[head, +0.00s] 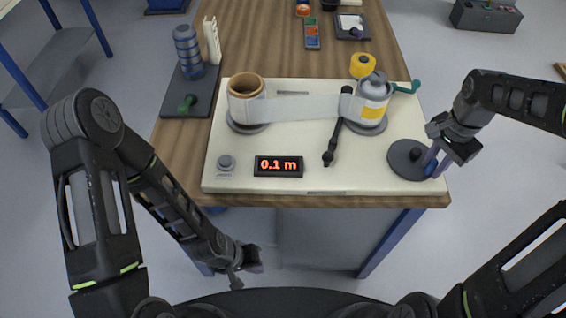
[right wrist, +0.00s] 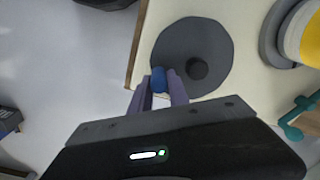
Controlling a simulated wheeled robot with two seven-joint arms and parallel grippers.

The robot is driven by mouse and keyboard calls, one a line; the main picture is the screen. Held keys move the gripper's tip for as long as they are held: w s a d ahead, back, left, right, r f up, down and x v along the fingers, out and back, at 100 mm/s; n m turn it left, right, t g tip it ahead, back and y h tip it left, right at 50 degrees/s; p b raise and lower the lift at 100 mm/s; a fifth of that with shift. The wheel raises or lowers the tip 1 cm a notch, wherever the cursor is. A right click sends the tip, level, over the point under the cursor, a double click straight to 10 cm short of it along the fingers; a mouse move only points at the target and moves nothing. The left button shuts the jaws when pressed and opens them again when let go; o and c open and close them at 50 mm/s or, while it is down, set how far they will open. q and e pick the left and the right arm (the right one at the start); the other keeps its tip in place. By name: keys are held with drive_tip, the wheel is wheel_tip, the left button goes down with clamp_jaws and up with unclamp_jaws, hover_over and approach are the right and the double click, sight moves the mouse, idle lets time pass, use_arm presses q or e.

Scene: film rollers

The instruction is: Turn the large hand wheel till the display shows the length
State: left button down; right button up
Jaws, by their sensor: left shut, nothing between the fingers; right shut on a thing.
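The large hand wheel (head: 402,156) is a dark grey disc with a black hub at the right front of the cream board. It also shows in the right wrist view (right wrist: 212,43), with a blue knob (right wrist: 158,78) near its rim. My right gripper (head: 432,166) reaches down over the rim, its purple fingers shut on the blue knob. The display (head: 278,166) at the board's front reads "0.1 m" in red. A pale film strip (head: 302,107) runs from a brown core roller (head: 246,98) to a yellow and white roller (head: 373,102). My left gripper (head: 236,275) is shut and empty, below the table's front edge.
A black lever (head: 331,150) lies on the board between display and wheel. A grey button (head: 226,162) is left of the display. A dark tray (head: 178,99) is at left.

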drive_tip(key=shift+d+f, duration=0.55)
drive_tip(key=shift+d, duration=0.1)
drive_tip(key=shift+w+d+p, duration=0.3)
drive_tip(key=shift+w+d, duration=0.1)
drive_tip(key=shift+d, duration=0.15)
clamp_jaws()
drive_tip(key=shift+w+d+r, duration=0.15)
drive_tip(key=shift+w+d, duration=0.05)
drive_tip(key=shift+w, duration=0.1)
drive_tip(key=shift+w+d+p, duration=0.45)
drive_tip(key=shift+w, duration=0.25)
drive_tip(key=shift+r, duration=0.15)
